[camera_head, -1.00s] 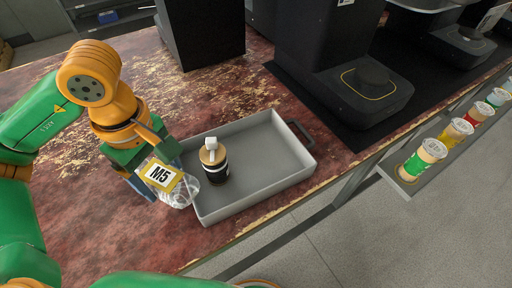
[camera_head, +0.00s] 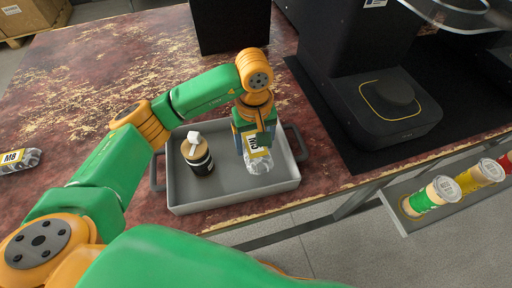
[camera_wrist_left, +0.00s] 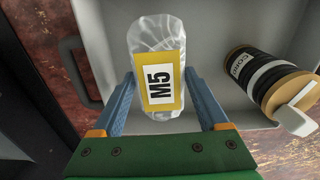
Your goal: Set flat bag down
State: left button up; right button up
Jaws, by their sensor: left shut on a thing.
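The flat bag (camera_head: 257,160) is clear plastic with a yellow-edged M5 label. My left gripper (camera_head: 250,138) is shut on it and holds it over the right part of the grey tray (camera_head: 190,207). The left wrist view shows the bag (camera_wrist_left: 158,75) between the two blue fingers of the gripper (camera_wrist_left: 170,95), above the tray floor. I cannot tell whether the bag touches the floor. My right gripper is not in view.
Another bag (camera_head: 18,158), labelled M8, lies on the worn red table (camera_head: 90,85) at the left. A black machine (camera_head: 385,105) stands right of the tray. Several colored cans (camera_head: 432,196) sit on a rail at the right.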

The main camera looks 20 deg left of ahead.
aim_at(256, 148)
pick_arm(q)
jog(key=f, duration=0.2)
jog(key=f+p, duration=0.1)
jog(key=shift+w+f, duration=0.35)
jog(key=shift+f, duration=0.15)
jog(key=shift+f+b, duration=0.2)
jog(key=shift+b, duration=0.1)
jog(key=o, duration=1.4)
jog(key=shift+r+p, duration=0.3)
jog(key=shift+r, duration=0.05)
jog(key=shift+w+r, duration=0.1)
jog(key=shift+r, duration=0.25)
notch_tip(256, 148, up, 11)
jog(key=shift+r+b, duration=0.1)
jog(key=shift+b, duration=0.35)
